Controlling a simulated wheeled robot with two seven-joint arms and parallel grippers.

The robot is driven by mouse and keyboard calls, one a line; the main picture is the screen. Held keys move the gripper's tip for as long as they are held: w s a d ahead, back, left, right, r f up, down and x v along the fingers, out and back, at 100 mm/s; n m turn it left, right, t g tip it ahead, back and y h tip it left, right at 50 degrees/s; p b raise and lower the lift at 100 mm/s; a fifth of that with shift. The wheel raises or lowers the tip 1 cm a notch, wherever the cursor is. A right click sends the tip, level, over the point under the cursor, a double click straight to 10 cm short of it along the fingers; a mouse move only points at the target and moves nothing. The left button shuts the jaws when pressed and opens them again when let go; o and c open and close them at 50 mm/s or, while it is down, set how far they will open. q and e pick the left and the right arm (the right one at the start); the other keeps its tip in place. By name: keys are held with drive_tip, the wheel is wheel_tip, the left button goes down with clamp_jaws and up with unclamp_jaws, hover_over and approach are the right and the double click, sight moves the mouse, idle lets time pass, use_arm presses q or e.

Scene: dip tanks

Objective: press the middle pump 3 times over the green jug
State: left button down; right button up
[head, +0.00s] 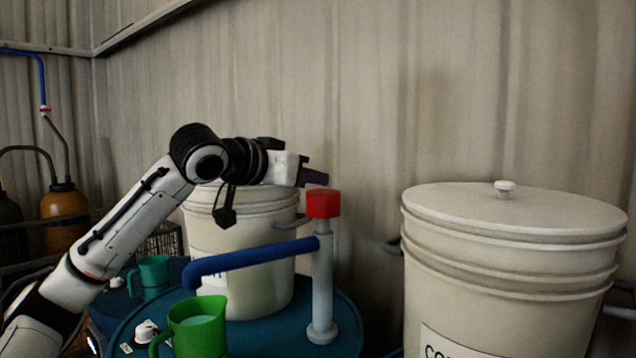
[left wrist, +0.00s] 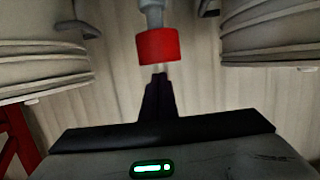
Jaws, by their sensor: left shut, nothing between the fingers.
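The green jug (head: 198,326) stands on the blue drum top under the spout's end. My left gripper (head: 318,176) is shut and empty, close above the red head in the head view. In the left wrist view the closed fingers (left wrist: 158,88) point towards the red head (left wrist: 158,46); I cannot tell whether they touch it. My right gripper is not in view. The other pumps are not clearly visible.
A white lidded bucket (head: 245,290) stands behind the spout. A larger lidded bucket (head: 510,270) stands at the right. A teal jug (head: 153,273) is further left. Orange gas bottle (head: 64,215) at far left. The corrugated wall closes off the back.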

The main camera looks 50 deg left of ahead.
use_arm(q)
drive_tip(key=b+v, duration=0.3)
drive_tip(key=v, duration=0.6)
drive_tip(key=shift+s+b, duration=0.3)
drive_tip(key=shift+b, duration=0.05)
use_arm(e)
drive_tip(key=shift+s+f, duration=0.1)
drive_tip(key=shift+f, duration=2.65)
